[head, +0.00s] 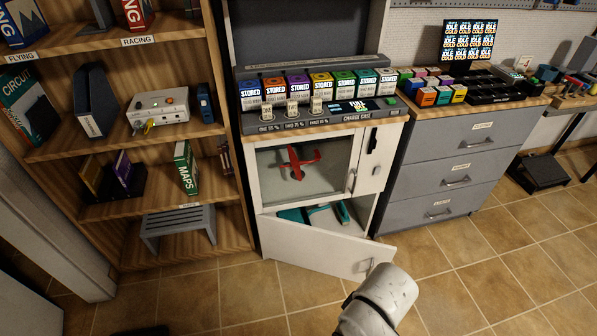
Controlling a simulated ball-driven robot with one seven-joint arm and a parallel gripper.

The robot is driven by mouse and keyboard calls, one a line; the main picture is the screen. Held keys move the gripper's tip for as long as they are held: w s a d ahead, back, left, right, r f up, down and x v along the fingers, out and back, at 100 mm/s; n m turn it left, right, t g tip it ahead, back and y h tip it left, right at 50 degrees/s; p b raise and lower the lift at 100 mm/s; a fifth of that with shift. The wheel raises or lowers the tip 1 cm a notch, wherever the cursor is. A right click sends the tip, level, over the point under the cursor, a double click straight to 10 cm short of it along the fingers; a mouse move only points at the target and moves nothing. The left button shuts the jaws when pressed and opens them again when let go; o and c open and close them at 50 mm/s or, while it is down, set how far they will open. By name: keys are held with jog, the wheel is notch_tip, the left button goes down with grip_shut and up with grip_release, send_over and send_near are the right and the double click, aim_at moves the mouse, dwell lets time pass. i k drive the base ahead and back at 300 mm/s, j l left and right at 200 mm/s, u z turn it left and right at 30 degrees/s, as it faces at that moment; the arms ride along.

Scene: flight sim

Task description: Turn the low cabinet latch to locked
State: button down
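Teal objects (318,215) show inside the open compartment. Above is a closed glass door with a handle (352,181) and a red model plane (298,162) behind it. A black latch-like part (373,140) is on the narrow panel at upper right. I cannot tell which part is the low latch or its setting. My white arm link shows at bottom; my gripper is not visible.
A wooden shelf (180,215) with books and a grey step stool (178,228) stands left. A grey drawer unit (455,165) stands right. Several coloured battery boxes line the counter. The tiled floor (470,265) in front is mostly clear; the open door juts over it.

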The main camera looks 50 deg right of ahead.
aim_at(373, 142)
jog(key=z, duration=1.25)
jog(key=i+l+u, duration=0.15)
jog(key=u, duration=0.2)
jog(key=i+l+u, duration=0.3)
jog(key=k+j, duration=0.05)
